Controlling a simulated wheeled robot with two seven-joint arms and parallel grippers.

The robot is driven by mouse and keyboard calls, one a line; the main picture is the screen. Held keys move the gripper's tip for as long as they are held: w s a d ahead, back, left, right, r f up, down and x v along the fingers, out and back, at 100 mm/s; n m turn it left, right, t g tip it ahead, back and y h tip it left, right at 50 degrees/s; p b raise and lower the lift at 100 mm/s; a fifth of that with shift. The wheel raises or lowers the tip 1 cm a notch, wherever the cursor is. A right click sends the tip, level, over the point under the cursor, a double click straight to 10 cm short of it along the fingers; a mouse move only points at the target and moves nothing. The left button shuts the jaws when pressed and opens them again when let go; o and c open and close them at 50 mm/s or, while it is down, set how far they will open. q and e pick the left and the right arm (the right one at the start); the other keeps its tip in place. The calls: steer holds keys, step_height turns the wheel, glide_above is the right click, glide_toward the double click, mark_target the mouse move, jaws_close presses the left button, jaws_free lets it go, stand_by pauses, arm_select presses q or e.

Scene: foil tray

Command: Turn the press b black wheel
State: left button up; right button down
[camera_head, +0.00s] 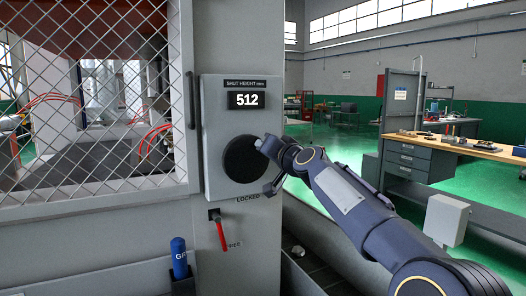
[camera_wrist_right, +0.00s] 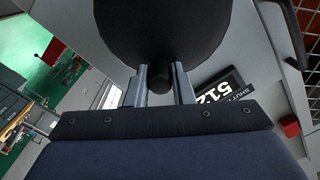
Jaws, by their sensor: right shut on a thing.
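The black wheel (camera_head: 240,160) is a round black disc on the grey press panel, below the display reading 512. In the right wrist view the black wheel (camera_wrist_right: 160,25) fills the top, with a small black knob (camera_wrist_right: 160,77) standing out from it. My right gripper (camera_head: 266,163) reaches the wheel's right side. In the right wrist view its two fingers (camera_wrist_right: 160,80) are on either side of the knob, shut on it. The gripper hides part of the wheel's right edge. My left gripper is out of view.
The SHUT HEIGHT display (camera_head: 246,100) sits above the wheel. A red lever (camera_head: 220,233) is below it, near the word LOCKED. A blue-handled item (camera_head: 179,257) stands at lower left. A mesh guard (camera_head: 90,100) covers the left. A workbench (camera_head: 440,150) stands far right.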

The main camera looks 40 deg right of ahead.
steer(key=shift+d+f+m, duration=0.2)
steer(key=shift+f+m, duration=0.15)
steer(key=shift+m, duration=0.35)
steer(key=c, duration=1.3)
jaws_free()
steer(key=shift+d, duration=0.1)
steer(key=shift+o, duration=0.2)
steer(key=shift+s, duration=0.15)
steer(key=b+v, duration=0.1)
steer(key=v, duration=0.6)
steer(key=shift+s+b, duration=0.3)
